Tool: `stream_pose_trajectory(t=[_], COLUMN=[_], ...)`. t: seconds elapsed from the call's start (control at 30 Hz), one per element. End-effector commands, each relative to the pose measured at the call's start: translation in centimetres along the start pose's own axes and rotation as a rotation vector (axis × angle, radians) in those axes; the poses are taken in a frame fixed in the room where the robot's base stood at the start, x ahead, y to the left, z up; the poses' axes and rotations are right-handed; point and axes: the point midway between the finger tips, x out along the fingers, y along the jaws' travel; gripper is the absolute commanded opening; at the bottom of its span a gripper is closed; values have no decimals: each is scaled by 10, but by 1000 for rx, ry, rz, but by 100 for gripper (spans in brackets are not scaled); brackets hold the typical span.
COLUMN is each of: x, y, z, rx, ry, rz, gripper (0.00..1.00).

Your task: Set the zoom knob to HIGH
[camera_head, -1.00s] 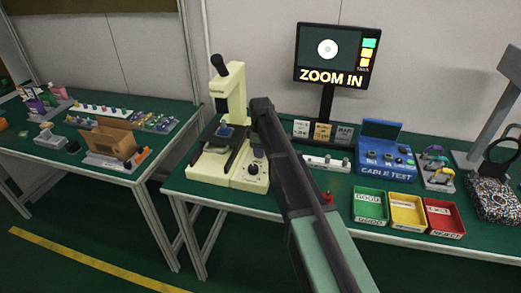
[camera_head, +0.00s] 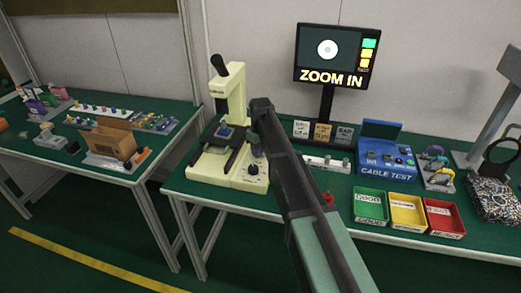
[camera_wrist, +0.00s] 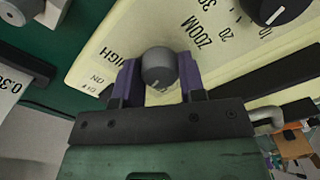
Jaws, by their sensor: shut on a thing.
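The cream microscope (camera_head: 236,93) stands on the green bench, with its control panel (camera_head: 242,178) at the base. In the wrist view the panel (camera_wrist: 127,38) bears the printed words ZOOM and HIGH. The grey round zoom knob (camera_wrist: 159,66) sits between the two purple fingers of my gripper (camera_wrist: 158,80), which is shut on it. A pale mark shows on the knob's lower side, partly hidden, so its exact setting is hard to read. In the head view my arm hides the knob, and my gripper (camera_head: 257,149) is at the panel. The monitor (camera_head: 334,56) reads ZOOM IN.
A dark dial (camera_wrist: 275,8) with numbers sits beside the zoom knob. Right of the arm are a blue cable tester (camera_head: 386,160) and green (camera_head: 370,205), yellow (camera_head: 407,211) and red (camera_head: 443,217) trays. A second bench (camera_head: 60,155) stands left, across a gap.

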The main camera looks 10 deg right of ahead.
Motion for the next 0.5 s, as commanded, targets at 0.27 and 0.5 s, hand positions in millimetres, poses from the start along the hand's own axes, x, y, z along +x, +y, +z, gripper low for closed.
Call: stream_pose_trajectory(t=[0.27,0.5], x=[0,0], y=[0,0], z=[0,0], rx=[258,485], ry=[0,0], rz=[0,0], gripper=[14,14])
